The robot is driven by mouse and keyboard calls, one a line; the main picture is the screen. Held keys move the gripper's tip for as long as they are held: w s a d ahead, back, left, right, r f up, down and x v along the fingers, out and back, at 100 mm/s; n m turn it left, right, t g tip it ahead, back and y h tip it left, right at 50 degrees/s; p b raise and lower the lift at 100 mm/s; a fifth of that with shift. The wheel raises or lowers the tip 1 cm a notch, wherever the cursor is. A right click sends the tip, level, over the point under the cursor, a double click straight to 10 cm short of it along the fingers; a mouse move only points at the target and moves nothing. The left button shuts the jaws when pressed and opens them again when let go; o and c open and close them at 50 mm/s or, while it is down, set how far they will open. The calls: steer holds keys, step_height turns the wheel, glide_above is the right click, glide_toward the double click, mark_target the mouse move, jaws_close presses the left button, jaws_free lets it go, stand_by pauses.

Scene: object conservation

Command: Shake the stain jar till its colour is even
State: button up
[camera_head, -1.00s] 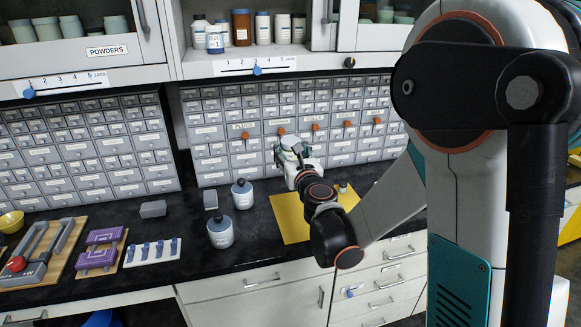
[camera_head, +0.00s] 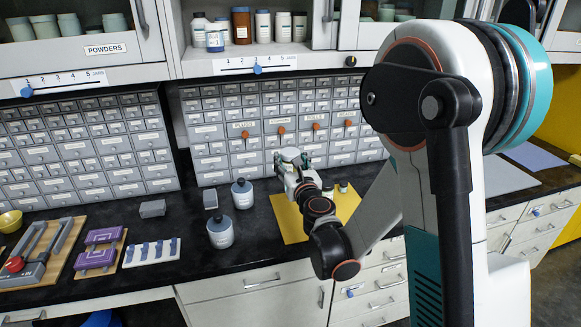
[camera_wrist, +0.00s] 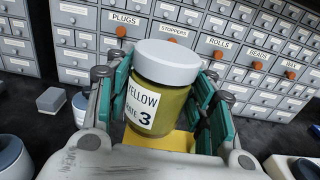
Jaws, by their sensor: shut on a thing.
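A stain jar (camera_wrist: 160,82) with a white lid and a label reading "YELLOW" and "3" fills the middle of the wrist view. Its visible contents look olive-yellow, with no clear layers; the label hides part of them. The jar leans a little. My gripper (camera_wrist: 160,108) is shut around its sides, with teal finger pads left and right. In the head view my gripper (camera_head: 292,163) is above the back of the yellow mat (camera_head: 292,226), in front of the drawer wall. The jar is small and partly hidden there.
Two grey-blue jars (camera_head: 221,232) with dark tops stand left of the mat. Small containers (camera_head: 343,187) stand at the mat's back right. A white rack (camera_head: 152,252) and purple clamp-like items (camera_head: 98,250) lie farther left. Labelled drawers (camera_head: 260,130) close off the back.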

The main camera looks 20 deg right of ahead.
mark_target(291, 152)
steer(key=shift+w+f, duration=0.25)
steer(key=shift+f, duration=0.35)
steer(key=r, duration=0.3)
steer(key=s+r, duration=0.1)
steer(key=r, duration=0.1)
steer(key=shift+r, duration=0.1)
steer(key=shift+f, duration=0.3)
steer(key=f, duration=0.2)
steer(key=w+f, duration=0.1)
steer(key=f, duration=0.1)
steer(key=shift+f, duration=0.35)
steer(key=r, duration=0.4)
steer(key=shift+s+r, duration=0.55)
steer(key=shift+r, duration=0.05)
steer(key=f, duration=0.2)
steer(key=w+f, duration=0.1)
steer(key=f, duration=0.2)
steer(key=shift+s+r, duration=0.2)
steer(key=shift+s, duration=0.15)
steer(key=shift+w+f, duration=0.1)
steer(key=shift+w, duration=0.1)
steer(key=shift+s, duration=0.1)
